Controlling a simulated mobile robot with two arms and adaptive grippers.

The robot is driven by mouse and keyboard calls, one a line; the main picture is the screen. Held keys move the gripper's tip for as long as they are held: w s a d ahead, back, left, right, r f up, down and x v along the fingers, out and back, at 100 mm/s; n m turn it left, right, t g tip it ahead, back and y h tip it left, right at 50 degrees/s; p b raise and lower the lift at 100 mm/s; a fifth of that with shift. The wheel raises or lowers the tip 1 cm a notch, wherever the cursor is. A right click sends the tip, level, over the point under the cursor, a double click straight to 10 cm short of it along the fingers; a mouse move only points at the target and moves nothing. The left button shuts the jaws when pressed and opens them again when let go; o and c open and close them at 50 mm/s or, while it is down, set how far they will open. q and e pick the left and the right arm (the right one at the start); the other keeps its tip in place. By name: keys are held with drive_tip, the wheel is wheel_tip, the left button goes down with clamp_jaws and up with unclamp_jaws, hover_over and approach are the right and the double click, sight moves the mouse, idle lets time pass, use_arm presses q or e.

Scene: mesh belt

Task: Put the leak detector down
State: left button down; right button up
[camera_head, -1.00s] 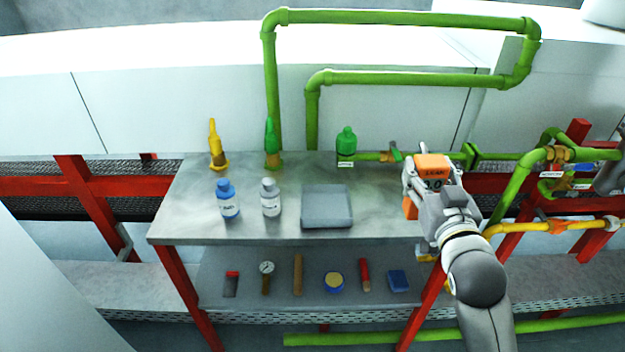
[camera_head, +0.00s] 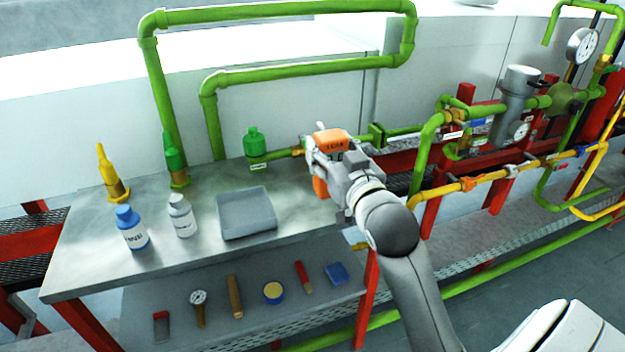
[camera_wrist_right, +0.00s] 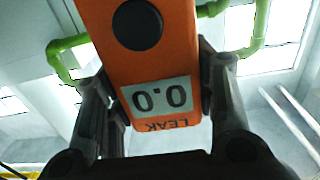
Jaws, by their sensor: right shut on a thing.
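The leak detector (camera_head: 331,141) is an orange box with a pale display. My right gripper (camera_head: 322,160) is shut on it and holds it over the right end of the grey table (camera_head: 90,262). In the right wrist view the detector (camera_wrist_right: 150,65) sits between both fingers of the gripper (camera_wrist_right: 155,95), its display reading 0.0 above the word LEAK, upside down. I cannot tell whether its underside touches the table top. My left gripper is not in view.
Table top between tray and gripper is clear. Green pipes (camera_head: 300,68) rise behind; a yellow pipe (camera_head: 490,177) runs right. Small tools lie on the lower shelf.

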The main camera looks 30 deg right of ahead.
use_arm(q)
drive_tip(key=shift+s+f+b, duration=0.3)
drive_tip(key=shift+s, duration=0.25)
use_arm(e)
drive_tip(key=w+d+f, duration=0.2)
drive_tip(key=w+f, duration=0.7)
drive_tip(key=f, duration=0.1)
drive_tip(key=shift+f, duration=0.35)
drive_tip(key=shift+w, duration=0.1)
drive_tip(key=o, duration=0.9)
drive_tip(key=shift+f, duration=0.25)
drive_tip(key=shift+c, duration=0.2)
drive_tip(key=o, duration=0.5)
drive_tip(key=shift+r, duration=0.15)
